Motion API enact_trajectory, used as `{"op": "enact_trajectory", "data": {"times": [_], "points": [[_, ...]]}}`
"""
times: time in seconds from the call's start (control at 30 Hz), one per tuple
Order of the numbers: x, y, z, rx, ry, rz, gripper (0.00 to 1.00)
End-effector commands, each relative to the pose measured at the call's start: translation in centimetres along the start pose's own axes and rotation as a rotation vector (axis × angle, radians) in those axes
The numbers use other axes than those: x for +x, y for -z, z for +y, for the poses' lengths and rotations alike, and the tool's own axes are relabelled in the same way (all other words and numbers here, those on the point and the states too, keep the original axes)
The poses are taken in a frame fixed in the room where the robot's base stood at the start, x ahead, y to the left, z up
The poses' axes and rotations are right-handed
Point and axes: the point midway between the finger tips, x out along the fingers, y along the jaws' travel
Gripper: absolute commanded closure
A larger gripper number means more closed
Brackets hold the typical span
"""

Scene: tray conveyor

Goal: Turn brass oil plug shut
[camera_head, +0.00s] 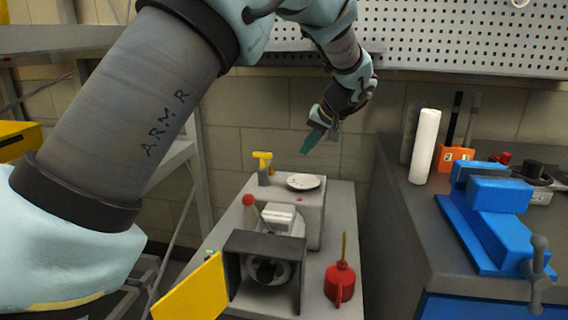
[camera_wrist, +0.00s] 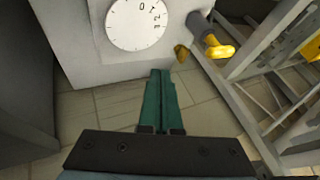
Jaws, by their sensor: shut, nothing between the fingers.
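A yellow T-shaped handle (camera_head: 262,156) stands at the back left of the grey machine in the head view. It also shows at the upper right of the wrist view (camera_wrist: 218,48). A small brass-coloured piece (camera_wrist: 181,53) sits at the machine's edge in the wrist view, left of the handle; I cannot tell for sure whether it is the oil plug. My gripper (camera_head: 308,144) has green fingers pressed together with nothing between them. It hangs above and behind the machine. In the wrist view the fingertips (camera_wrist: 160,73) appear just below the brass-coloured piece, apart from it.
A white numbered dial (camera_wrist: 139,20) is on the grey machine (camera_head: 314,214). A red-knobbed lever (camera_head: 249,200) and a red oil can (camera_head: 340,284) are nearer. A blue vise (camera_head: 492,218) and white roll (camera_head: 425,146) stand on the right bench. A shelf frame stands left.

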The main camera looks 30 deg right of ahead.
Motion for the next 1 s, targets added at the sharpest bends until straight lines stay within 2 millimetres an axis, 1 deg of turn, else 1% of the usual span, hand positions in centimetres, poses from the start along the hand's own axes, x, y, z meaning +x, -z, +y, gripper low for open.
{"op": "enact_trajectory", "data": {"times": [0.17,0.57,0.7,0.8,1.0], "points": [[1.9,0.0,-0.1,0.000,0.002,-0.003,1.00],[9.9,-0.1,-0.1,0.001,0.002,-0.005,1.00],[10.8,0.0,-2.1,-0.002,0.001,-0.002,1.00],[11.3,0.0,-2.9,-0.001,0.000,-0.002,1.00],[11.8,0.0,-3.6,0.000,-0.001,-0.001,1.00]]}}
